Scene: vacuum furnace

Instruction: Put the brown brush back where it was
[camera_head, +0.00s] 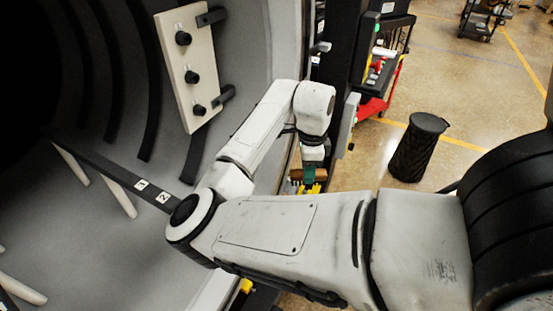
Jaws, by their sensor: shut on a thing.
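The brown brush (321,175) shows small near the picture's middle, at the end of my arm. My gripper (309,174) points down and is shut on the brush. The brush's brown part sticks out on both sides of the jaws. Something yellow (311,188) lies just below the brush; I cannot tell whether they touch. My own arm hides much of the area below and in front of the gripper.
The furnace chamber with a pale panel of black knobs (190,65) fills the left. A dark bar with number labels (120,178) crosses it. A black bin (417,146) and a red cart (378,93) stand right, with open floor around the bin.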

